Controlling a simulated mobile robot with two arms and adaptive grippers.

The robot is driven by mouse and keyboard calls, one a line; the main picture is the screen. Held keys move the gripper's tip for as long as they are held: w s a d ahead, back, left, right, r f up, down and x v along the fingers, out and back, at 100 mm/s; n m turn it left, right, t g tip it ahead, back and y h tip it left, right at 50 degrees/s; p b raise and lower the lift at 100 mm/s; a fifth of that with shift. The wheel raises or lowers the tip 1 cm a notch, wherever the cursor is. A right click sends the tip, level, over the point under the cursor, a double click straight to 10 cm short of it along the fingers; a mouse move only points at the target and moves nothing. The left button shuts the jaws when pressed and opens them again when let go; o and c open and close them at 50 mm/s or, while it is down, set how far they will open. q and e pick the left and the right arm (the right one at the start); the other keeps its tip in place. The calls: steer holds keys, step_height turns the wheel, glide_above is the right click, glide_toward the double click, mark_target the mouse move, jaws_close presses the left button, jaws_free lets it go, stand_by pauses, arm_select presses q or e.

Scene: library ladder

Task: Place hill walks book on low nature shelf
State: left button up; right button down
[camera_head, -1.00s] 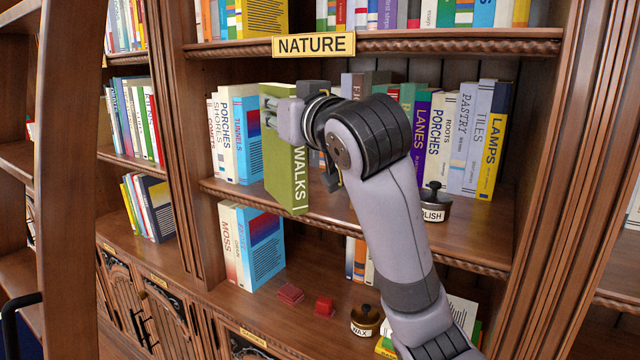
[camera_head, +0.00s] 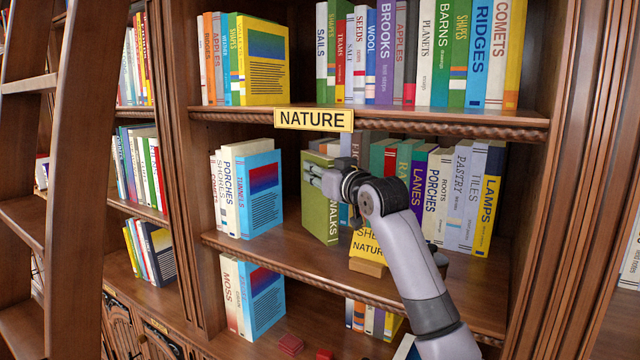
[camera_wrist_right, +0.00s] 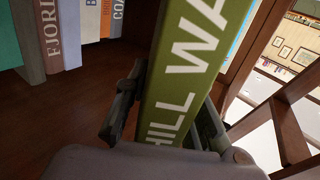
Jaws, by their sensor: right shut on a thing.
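The green hill walks book (camera_head: 317,205) stands roughly upright over the middle shelf (camera_head: 285,262), below the NATURE sign (camera_head: 314,119). My right gripper (camera_head: 338,182) is shut on it from the right. In the right wrist view the green spine (camera_wrist_right: 197,60) reads "HILL WA", with the gripper fingers (camera_wrist_right: 168,112) on both sides. The book's lower end is near the shelf board; I cannot tell whether it touches. A yellow placard (camera_head: 367,246) on a wooden block, partly hidden by my arm, stands to its right. My left gripper is not in view.
The blue Tunnels book (camera_head: 262,195) ends the left row, with a gap before the green book. Several books, including Lanes (camera_head: 417,190) and Lamps (camera_head: 487,212), stand to the right. A wooden ladder (camera_head: 75,150) stands at left.

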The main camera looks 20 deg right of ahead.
mark_target(319, 196)
step_height(319, 196, down, 4)
steer(key=shift+d+f+p, duration=0.15)
steer(key=shift+f+p, duration=0.05)
steer(key=shift+p, duration=0.9)
steer(key=shift+f, duration=0.1)
steer(key=c, duration=1.4)
jaws_free()
steer(key=shift+o, duration=0.2)
steer(key=shift+f, duration=0.1)
